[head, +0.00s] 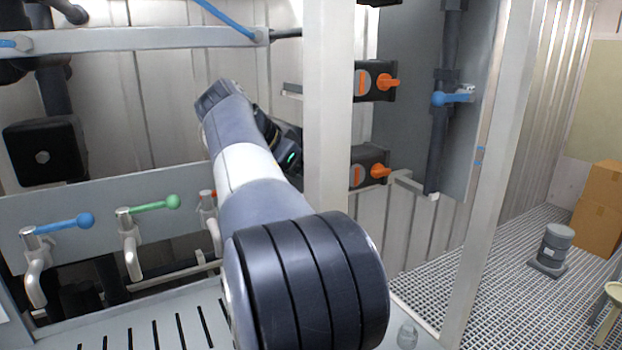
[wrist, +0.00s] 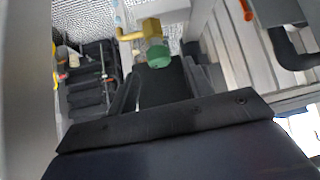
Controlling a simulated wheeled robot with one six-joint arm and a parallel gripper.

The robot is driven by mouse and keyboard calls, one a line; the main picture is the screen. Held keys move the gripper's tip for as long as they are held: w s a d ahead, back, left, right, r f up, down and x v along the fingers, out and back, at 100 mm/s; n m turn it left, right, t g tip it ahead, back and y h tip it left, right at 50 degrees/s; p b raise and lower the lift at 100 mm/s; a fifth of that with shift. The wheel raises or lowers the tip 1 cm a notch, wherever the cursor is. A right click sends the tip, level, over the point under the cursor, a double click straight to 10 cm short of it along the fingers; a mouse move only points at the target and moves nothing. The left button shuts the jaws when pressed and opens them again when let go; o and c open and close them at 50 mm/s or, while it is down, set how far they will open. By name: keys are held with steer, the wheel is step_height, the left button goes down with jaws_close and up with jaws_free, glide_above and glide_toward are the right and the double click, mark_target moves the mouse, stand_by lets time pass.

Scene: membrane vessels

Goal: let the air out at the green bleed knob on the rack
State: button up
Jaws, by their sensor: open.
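The green bleed knob (wrist: 159,55) shows in the wrist view, at the upper middle, on a brass-coloured fitting (wrist: 150,30). My gripper (wrist: 162,82) shows dark from the lower edge of the wrist view, with its jaws open. The knob appears just beyond its front end; I cannot tell whether they touch. In the head view my arm reaches up and away to the rack, and its far end hides both the gripper and the knob.
Taps with a blue lever (head: 65,224) and a green lever (head: 155,204) stand left of my arm. A pale rack post (head: 327,120) is close on its right. Orange-handled valves (head: 372,82) lie beyond.

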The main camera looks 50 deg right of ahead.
steer(key=shift+x, duration=1.45)
steer(key=shift+c, duration=0.4)
